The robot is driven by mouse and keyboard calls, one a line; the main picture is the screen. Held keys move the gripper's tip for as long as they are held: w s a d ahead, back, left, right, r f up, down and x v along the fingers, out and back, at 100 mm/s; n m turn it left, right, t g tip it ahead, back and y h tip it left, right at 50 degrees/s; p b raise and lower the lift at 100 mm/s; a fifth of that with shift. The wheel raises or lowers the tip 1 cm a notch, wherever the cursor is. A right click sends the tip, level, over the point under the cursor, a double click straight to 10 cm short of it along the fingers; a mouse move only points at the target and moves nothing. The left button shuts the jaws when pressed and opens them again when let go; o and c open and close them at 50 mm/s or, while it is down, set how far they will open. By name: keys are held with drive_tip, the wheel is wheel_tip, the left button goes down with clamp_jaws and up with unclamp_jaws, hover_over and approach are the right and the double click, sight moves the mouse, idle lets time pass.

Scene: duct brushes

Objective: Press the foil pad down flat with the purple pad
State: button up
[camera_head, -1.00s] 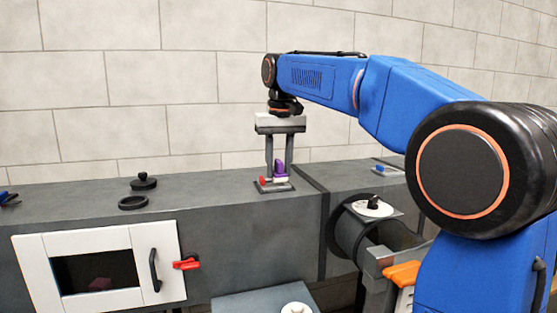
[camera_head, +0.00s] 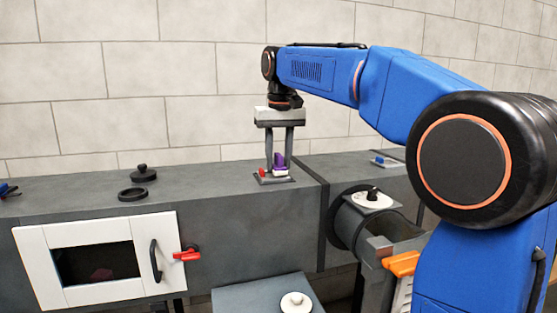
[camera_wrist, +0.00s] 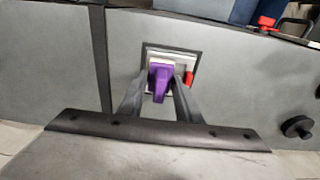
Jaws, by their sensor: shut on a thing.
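My gripper (camera_head: 279,163) points down from the arm, its fingers closed on the purple pad (camera_wrist: 160,78), which shows between them. In the head view the purple pad (camera_head: 279,162) sits low between the fingertips, just over a small dark-framed plate on the grey duct top. A pale silvery surface, seemingly the foil pad (camera_wrist: 174,59), lies inside that frame and is partly covered by the purple pad and fingers. I cannot tell whether the purple pad touches it or whether the foil is flat.
A small red part (camera_wrist: 189,78) stands beside the purple pad at the frame. A black ring (camera_head: 132,194) and black-knobbed lid (camera_head: 143,173) lie on the duct top to the left. A white-framed door (camera_head: 100,262) is on the front, with free duct top between.

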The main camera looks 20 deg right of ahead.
drive_tip(key=shift+f, duration=0.45)
idle(0.9)
drive_tip(key=shift+r, duration=0.1)
drive_tip(key=shift+r, duration=3.4)
drive_tip(key=shift+f, duration=0.15)
drive_tip(key=shift+w+f, duration=0.2)
drive_tip(key=shift+f, duration=0.75)
drive_tip(key=shift+w+f, duration=0.2)
drive_tip(key=shift+f, duration=0.75)
drive_tip(key=shift+w+f, duration=0.2)
drive_tip(key=shift+f, duration=0.75)
drive_tip(key=shift+f, duration=0.5)
drive_tip(key=shift+r, duration=3.5)
